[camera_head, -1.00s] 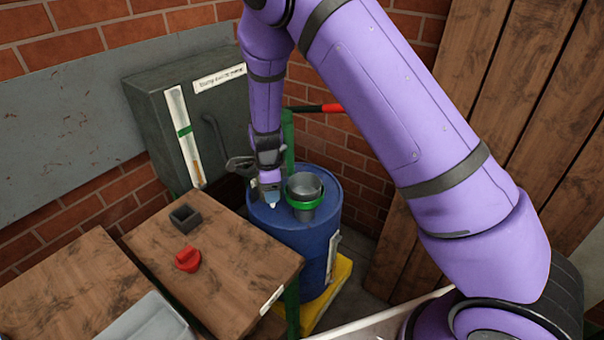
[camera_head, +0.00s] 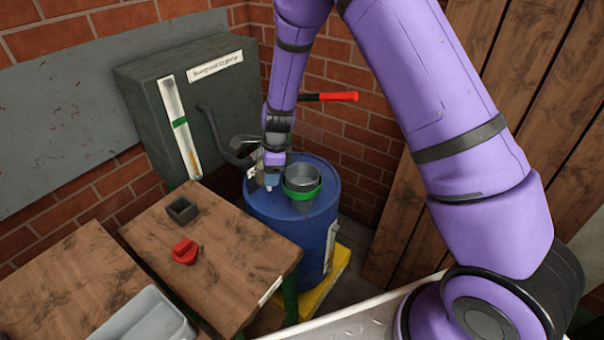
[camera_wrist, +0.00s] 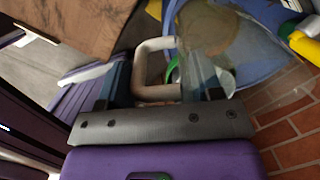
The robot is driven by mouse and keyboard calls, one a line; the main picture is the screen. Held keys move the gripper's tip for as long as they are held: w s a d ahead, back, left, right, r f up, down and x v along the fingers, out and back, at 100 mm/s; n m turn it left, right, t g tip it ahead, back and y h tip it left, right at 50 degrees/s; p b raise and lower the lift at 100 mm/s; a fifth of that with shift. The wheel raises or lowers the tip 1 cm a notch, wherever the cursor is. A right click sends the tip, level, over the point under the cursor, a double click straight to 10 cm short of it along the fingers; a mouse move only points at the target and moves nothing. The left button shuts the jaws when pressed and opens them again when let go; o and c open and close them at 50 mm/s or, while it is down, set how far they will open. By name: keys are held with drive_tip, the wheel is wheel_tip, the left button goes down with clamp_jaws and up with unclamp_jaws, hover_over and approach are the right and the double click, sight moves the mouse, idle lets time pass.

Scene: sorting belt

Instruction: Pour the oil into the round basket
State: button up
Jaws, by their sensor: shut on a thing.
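My gripper (camera_head: 270,184) is over the blue drum, at the left of a round grey vessel with a green band (camera_head: 302,181). In the wrist view my gripper (camera_wrist: 163,85) is shut on a pale, looped handle (camera_wrist: 157,92). A see-through vessel (camera_wrist: 226,76) is just beyond the fingers, with a brownish patch showing in or through it. The vessel looks upright; I cannot tell whether it touches the drum top. Oil inside it is not clear. I cannot pick out a separate round basket.
The blue drum (camera_head: 262,223) stands on a yellow base (camera_head: 335,277). A wooden table (camera_head: 232,257) at left carries a red part (camera_head: 184,251) and a dark square part (camera_head: 182,210). A grey cabinet (camera_head: 150,110) and a red-handled lever (camera_head: 340,97) are behind.

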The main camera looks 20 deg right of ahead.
drive_tip(key=shift+s+d+f+t+y, duration=0.15)
drive_tip(key=shift+d+t+y, duration=0.2)
drive_tip(key=shift+d+y, duration=1.15)
drive_tip(key=shift+s+d+f+t+y, duration=0.15)
drive_tip(key=shift+d+t+y, duration=0.25)
drive_tip(key=shift+y, duration=2.1)
drive_tip(key=shift+s+d+t+y, duration=0.2)
drive_tip(key=shift+d+y, duration=0.8)
drive_tip(key=shift+y, duration=1)
drive_tip(key=shift+d+r+t+y+b, duration=0.15)
drive_tip(key=shift+d+r+t+y, duration=0.05)
drive_tip(key=shift+y, duration=0.45)
drive_tip(key=shift+d+r+t+y+b, duration=0.15)
drive_tip(key=shift+d+y, duration=0.05)
drive_tip(key=shift+y, duration=0.45)
drive_tip(key=shift+a+r+y, duration=0.1)
drive_tip(key=shift+a+y, duration=0.1)
drive_tip(key=shift+y, duration=0.2)
drive_tip(key=shift+s+d+r+t+y+b, duration=0.1)
drive_tip(key=shift+d+r+t+y+b, duration=0.15)
drive_tip(key=shift+y+b, duration=0.35)
drive_tip(key=shift+d+r+t+y+b, duration=0.1)
drive_tip(key=shift+d+y+b, duration=0.3)
drive_tip(key=shift+y, duration=0.4)
